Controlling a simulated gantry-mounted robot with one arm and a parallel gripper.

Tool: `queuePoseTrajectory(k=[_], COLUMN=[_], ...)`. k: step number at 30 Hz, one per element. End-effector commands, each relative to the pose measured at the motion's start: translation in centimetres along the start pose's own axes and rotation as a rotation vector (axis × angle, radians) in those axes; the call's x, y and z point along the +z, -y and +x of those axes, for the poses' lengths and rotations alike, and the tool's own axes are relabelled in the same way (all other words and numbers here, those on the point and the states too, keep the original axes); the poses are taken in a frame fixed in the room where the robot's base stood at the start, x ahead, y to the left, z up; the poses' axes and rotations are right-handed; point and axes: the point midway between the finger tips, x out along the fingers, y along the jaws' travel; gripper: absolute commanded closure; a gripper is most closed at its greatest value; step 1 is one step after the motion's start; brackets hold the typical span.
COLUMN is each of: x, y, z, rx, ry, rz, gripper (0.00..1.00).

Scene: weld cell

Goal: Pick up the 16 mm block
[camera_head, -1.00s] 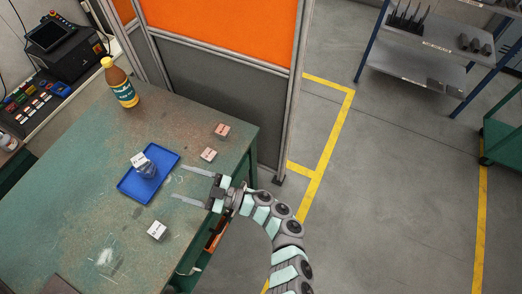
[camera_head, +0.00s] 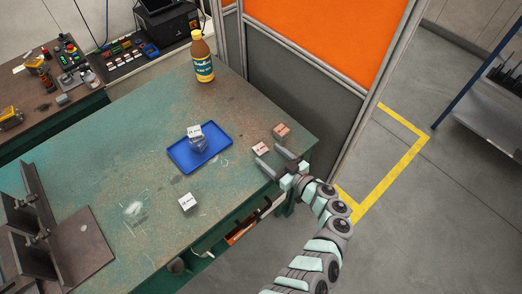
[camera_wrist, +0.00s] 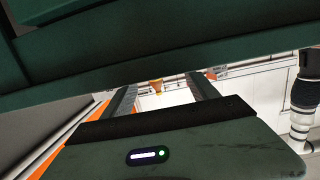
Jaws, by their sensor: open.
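Several small labelled blocks are on the green table (camera_head: 95,165). One pale block (camera_head: 187,203) lies near the front edge. Two pinkish blocks, a nearer one (camera_head: 261,149) and a farther one (camera_head: 281,131), lie near the right edge. A pale block (camera_head: 194,131) shows at a clear jar (camera_head: 198,145) on the blue tray (camera_head: 180,161). The labels are too small for me to tell which is 16 mm. My gripper (camera_head: 268,154) is open and empty at the right edge, its fingertips close to the nearer pinkish block.
A brown bottle (camera_head: 203,62) stands at the back of the table. A dark steel fixture (camera_head: 50,225) stands at the left. An orange and grey partition (camera_head: 305,90) rises behind the right edge. The table's middle, left of the tray, is clear.

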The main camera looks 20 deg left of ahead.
Motion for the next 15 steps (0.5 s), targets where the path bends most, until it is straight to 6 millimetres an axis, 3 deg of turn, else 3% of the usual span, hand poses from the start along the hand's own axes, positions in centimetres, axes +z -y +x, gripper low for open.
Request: queuePoseTrajectory(k=[6,15], x=[0.1,0.1], y=[0.2,0.2], z=[3.4,3.7], rx=[0.001,0.001], ry=[-0.003,0.000], rz=[-0.001,0.000], gripper=[0.32,0.35])
